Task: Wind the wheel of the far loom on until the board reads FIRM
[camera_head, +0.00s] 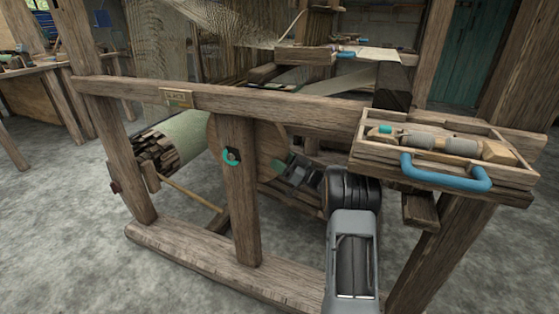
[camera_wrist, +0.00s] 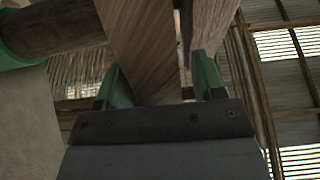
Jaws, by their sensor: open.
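The loom's front beam (camera_head: 270,105) carries a small board (camera_head: 176,97) whose small lettering looks like SLACK. Behind the middle post, a flat wooden piece (camera_head: 262,148) shows, perhaps part of the wheel; the post and my arm hide much of it. My gripper (camera_head: 283,165), with green fingers, reaches in below the beam beside this piece. In the wrist view my gripper (camera_wrist: 163,82) is open, with a wooden bar (camera_wrist: 145,45) showing between and beyond its fingers. I cannot tell whether they touch it. A second bar (camera_wrist: 212,25) is by the right finger.
A wooden tray (camera_head: 365,155) with a blue handle (camera_head: 445,175) and tools sits above right of my arm. The cloth roller (camera_head: 185,137) lies left. A floor rail (camera_head: 210,262) runs in front.

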